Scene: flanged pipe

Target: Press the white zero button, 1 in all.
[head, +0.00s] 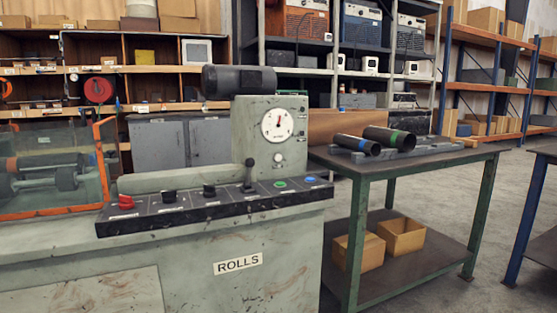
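Neither of my grippers shows in the head view.
The black control panel (225,202) carries a red knob (125,202), black knobs, an upright lever (249,175), a green button (280,184) and a blue button (310,180). A green-legged table (440,158) holding dark pipes (390,138) stands right.

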